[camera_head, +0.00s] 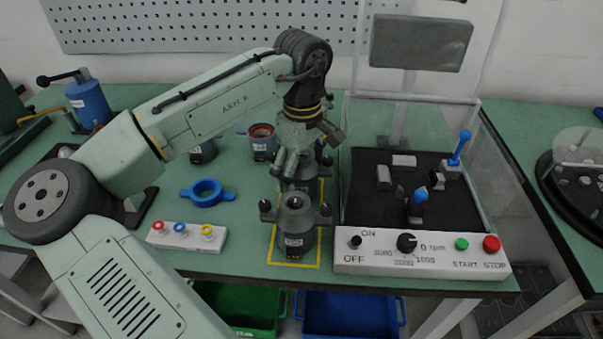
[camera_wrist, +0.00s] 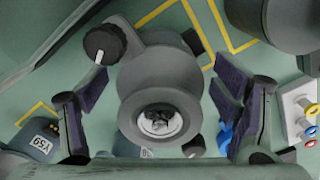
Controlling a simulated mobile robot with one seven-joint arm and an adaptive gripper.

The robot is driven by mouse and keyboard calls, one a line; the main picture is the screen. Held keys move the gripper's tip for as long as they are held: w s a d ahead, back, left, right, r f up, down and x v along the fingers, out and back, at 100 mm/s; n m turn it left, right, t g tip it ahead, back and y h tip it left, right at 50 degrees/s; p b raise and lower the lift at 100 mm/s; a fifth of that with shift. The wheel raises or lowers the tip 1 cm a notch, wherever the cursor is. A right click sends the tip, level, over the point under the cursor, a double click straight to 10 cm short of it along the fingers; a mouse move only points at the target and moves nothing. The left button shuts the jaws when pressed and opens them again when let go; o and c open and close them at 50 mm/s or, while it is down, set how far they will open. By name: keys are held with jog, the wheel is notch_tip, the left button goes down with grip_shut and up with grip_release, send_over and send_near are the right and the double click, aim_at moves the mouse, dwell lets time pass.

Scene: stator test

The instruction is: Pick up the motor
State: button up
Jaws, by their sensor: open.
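In the wrist view a grey motor (camera_wrist: 158,75) with a rounded body, side lugs and a metal shaft hub lies between the two fingers of my gripper (camera_wrist: 160,98). The dark pads stand apart on either side of it, with gaps showing. In the head view my gripper (camera_head: 286,168) points down over the yellow-marked area. A dark grey motor with lugs (camera_head: 295,228) stands upright at the front of that area. Another grey motor (camera_head: 308,186) behind it is partly hidden by my gripper. I cannot tell for sure which one the wrist view shows.
A test box with clear walls and a control panel (camera_head: 420,250) stands close on the right. A blue ring (camera_head: 207,192) and a three-button box (camera_head: 187,236) lie left. More motors stand behind. Green (camera_head: 240,307) and blue (camera_head: 350,315) bins sit below the table edge.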

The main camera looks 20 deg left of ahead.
grip_shut()
dwell(1.0)
